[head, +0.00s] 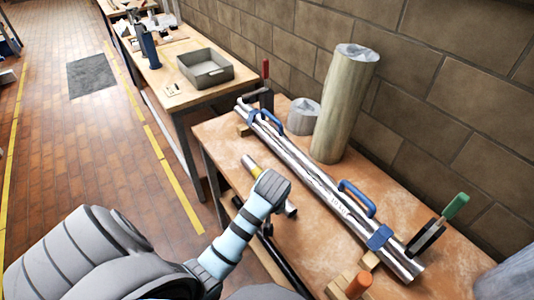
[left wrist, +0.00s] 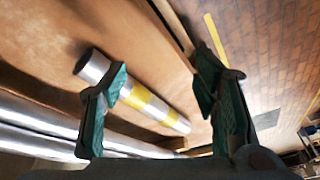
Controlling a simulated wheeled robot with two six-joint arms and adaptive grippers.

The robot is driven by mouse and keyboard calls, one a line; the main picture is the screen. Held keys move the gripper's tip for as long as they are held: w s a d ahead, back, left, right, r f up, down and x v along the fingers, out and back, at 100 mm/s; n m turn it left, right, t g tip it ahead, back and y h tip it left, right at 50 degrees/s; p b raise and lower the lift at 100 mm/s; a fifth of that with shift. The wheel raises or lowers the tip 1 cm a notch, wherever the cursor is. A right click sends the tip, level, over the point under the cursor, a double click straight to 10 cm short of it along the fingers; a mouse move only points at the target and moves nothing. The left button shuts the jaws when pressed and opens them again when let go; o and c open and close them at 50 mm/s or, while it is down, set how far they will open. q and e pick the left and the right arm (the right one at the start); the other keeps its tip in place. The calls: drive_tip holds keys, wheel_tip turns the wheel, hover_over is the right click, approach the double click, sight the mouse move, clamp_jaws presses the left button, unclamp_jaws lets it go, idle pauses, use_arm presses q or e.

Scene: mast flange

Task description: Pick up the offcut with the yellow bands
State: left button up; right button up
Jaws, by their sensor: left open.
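The offcut is a short silver tube with yellow bands. In the head view the offcut (head: 249,164) lies on the near bench, its middle hidden under my left wrist, with both ends showing. In the left wrist view the offcut (left wrist: 152,107) lies slantwise across the space between the fingers, partly behind the left-hand finger. My left gripper (left wrist: 160,80) is open above it, with one finger to each side of the picture; I cannot tell whether either touches it. In the head view the fingers are hidden by my arm. My right gripper is not in view.
Long silver tubes (head: 320,185) with blue handles and clamps lie along the bench (head: 310,240) behind the offcut. A tall column (head: 345,105) and a short grey cylinder (head: 303,116) stand near the wall. A black bar (head: 284,262) is at the front edge. A grey tray (head: 205,68) sits on another bench.

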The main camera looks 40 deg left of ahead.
use_arm(q)
drive_tip(key=w+a+r+n+g, duration=0.1)
drive_tip(key=w+a+r+n, duration=0.1)
drive_tip(key=w+r+n, duration=0.75)
drive_tip(key=a+f+m, duration=0.1)
drive_tip(key=a+f, duration=0.1)
drive_tip(key=f, duration=0.2)
drive_tip(key=w+a+f+m+b, duration=0.1)
drive_tip(key=f, duration=0.4)
drive_tip(key=a+f+m, duration=0.1)
drive_tip(key=a+f, duration=0.1)
drive_tip(key=f, duration=0.2)
drive_tip(key=shift+w+a+f+y+b, duration=0.25)
drive_tip(key=shift+a+f+y+b, duration=0.05)
drive_tip(key=shift+f+y+b, duration=0.1)
drive_tip(key=shift+r, duration=0.1)
clamp_jaws()
